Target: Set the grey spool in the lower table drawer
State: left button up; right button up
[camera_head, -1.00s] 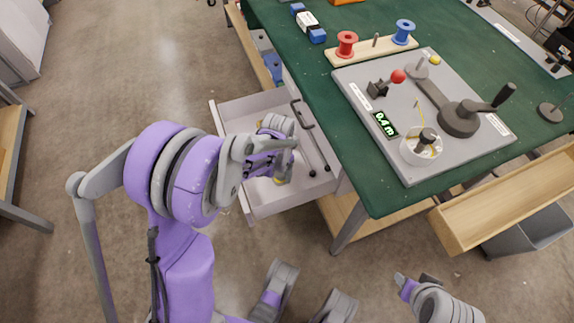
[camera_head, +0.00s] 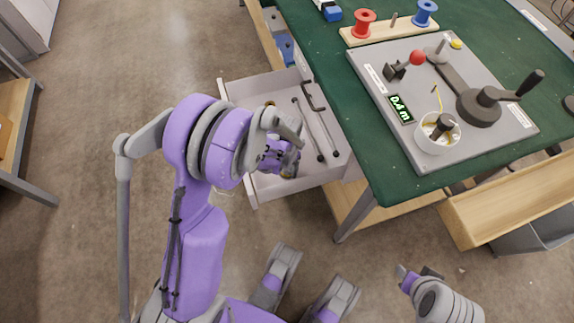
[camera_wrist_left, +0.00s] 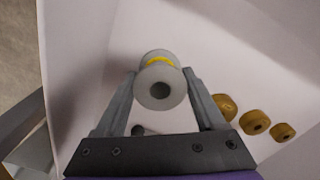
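The grey spool (camera_wrist_left: 160,95), with a yellow band of thread around its core, is between the two fingertips of my left gripper (camera_wrist_left: 160,82) in the left wrist view. The fingers appear to touch its sides, so the gripper looks shut on it. In the head view my left gripper (camera_head: 287,165) is over the near part of the open pale table drawer (camera_head: 262,186). My wrist hides most of the spool there. The height of the spool above the drawer floor is hard to tell. My right gripper (camera_head: 402,273) is low at the right, its fingers unclear.
Several brass weights (camera_wrist_left: 255,122) lie in the drawer, right of the spool in the wrist view. Two dark rods (camera_head: 309,130) lie in the drawer too. The green table (camera_head: 395,190) carries a winding device (camera_head: 480,95) and red (camera_head: 364,22) and blue spools (camera_head: 425,12).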

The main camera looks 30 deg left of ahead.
pick_arm(q)
jog(key=o, duration=0.4)
jog(key=shift+r, duration=0.1)
jog(key=shift+r+p, duration=0.3)
notch_tip(320, 180, up, 11)
jog(key=p, duration=0.3)
jog(key=shift+s+d+r+n+t, duration=0.4)
jog(key=shift+s+d+r+t, duration=0.55)
jog(key=shift+s+r, duration=1.4)
jog(key=shift+s+d+r+n+t, duration=0.5)
jog(key=shift+s+d+r, duration=0.8)
jog(key=shift+s, duration=2.1)
jog(key=shift+s+d+r+n+t, duration=0.3)
jog(key=shift+s+d+r+t, duration=0.7)
jog(key=shift+s+r, duration=1.3)
jog(key=shift+s+d+f, duration=0.15)
jog(key=shift+s+f, duration=0.4)
